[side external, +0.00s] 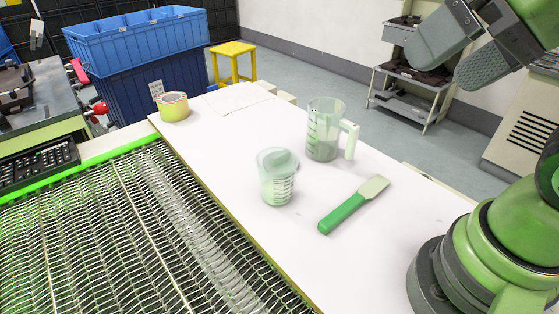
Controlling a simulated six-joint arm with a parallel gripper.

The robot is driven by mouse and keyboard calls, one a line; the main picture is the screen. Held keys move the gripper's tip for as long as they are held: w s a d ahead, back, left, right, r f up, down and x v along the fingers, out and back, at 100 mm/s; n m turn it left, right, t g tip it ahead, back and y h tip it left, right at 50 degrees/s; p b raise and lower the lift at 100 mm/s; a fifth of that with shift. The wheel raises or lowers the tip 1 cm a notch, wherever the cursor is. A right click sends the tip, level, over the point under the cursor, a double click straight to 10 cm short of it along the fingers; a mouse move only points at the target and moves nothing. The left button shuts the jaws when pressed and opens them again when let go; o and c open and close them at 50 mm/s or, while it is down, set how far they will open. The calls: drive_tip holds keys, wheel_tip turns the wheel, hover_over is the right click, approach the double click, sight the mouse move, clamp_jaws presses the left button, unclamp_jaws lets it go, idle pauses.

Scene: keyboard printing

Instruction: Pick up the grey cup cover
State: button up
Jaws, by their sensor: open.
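A translucent cup (277,187) with measuring marks stands upright on the white table. A grey-green round cover (278,160) sits at its top; whether it is pressed on or resting loosely, I cannot tell. My gripper (445,62) is at the upper right, high above the table and well apart from the cup. Its two fingers are spread, with nothing between them.
A clear jug with a handle (323,130) stands just behind the cup. A spatula with a green handle (342,218) lies to the right. A tape roll (173,106) is at the far left corner. A wire mesh conveyor (130,235) borders the white table (225,140).

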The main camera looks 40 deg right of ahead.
drive_tip(key=shift+w, duration=0.1)
drive_tip(key=w+f+n+g, duration=0.15)
drive_tip(key=w+g, duration=0.25)
drive_tip(key=w, duration=1.2)
drive_tip(key=w+d+f+n+g+h, duration=0.1)
drive_tip(key=w+f+n, duration=0.1)
drive_tip(key=w+f, duration=0.65)
drive_tip(key=f, duration=0.6)
drive_tip(key=w+f+g, duration=0.1)
drive_tip(key=w+f, duration=0.1)
drive_tip(key=f, duration=0.5)
drive_tip(key=w+f+g+h, duration=0.1)
drive_tip(key=f, duration=0.7)
drive_tip(key=shift+w+d+n, duration=0.2)
drive_tip(key=shift+d+n, duration=0.05)
drive_tip(key=shift+d, duration=0.1)
drive_tip(key=c, duration=0.6)
